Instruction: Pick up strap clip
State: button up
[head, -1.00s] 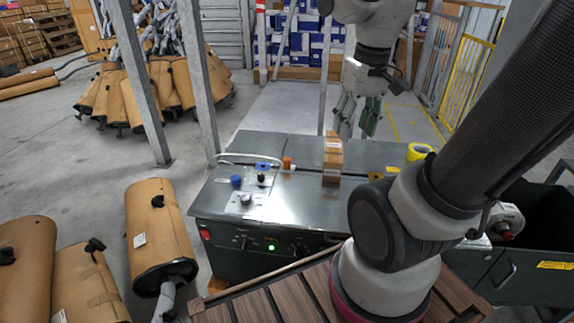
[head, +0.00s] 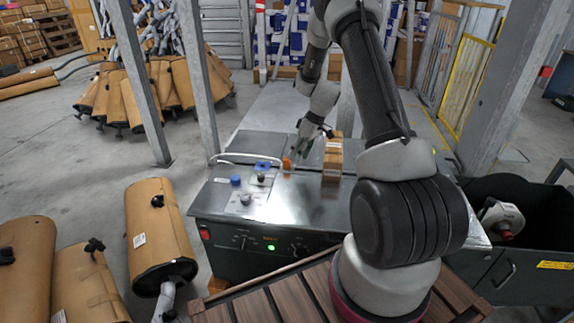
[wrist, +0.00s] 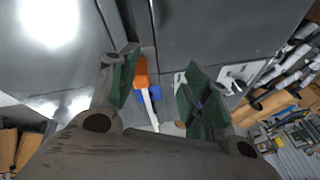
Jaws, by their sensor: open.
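A small orange piece (head: 287,164) on the steel worktop looks most like the strap clip. In the wrist view the orange piece (wrist: 141,72) shows between my fingers, closer to the left one, with a white stem or strap below it. A blue piece (wrist: 149,94) shows behind it. My gripper (wrist: 161,62) is open, with dark green pads and nothing held. In the head view my gripper (head: 309,146) hangs above the worktop, just right of and above the orange piece. I cannot tell the exact gap.
A brown block (head: 332,160) stands on the worktop (head: 290,205) close right of the gripper. A blue piece (head: 262,166), a blue knob (head: 236,181) and other small parts lie left. A grey post (head: 197,75) rises behind. Wrapped mufflers (head: 158,232) stand at left.

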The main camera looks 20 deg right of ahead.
aim_at(287, 160)
jog(key=w+a+f+n, duration=0.1)
jog(key=f, duration=0.1)
jog(key=w+f+n, duration=0.1)
jog(key=w+n, duration=0.1)
jog(key=w+a+f+n+t, duration=0.1)
jog(key=w+f, duration=0.1)
jog(key=shift+a+f+n, duration=0.3)
jog(key=c, duration=1)
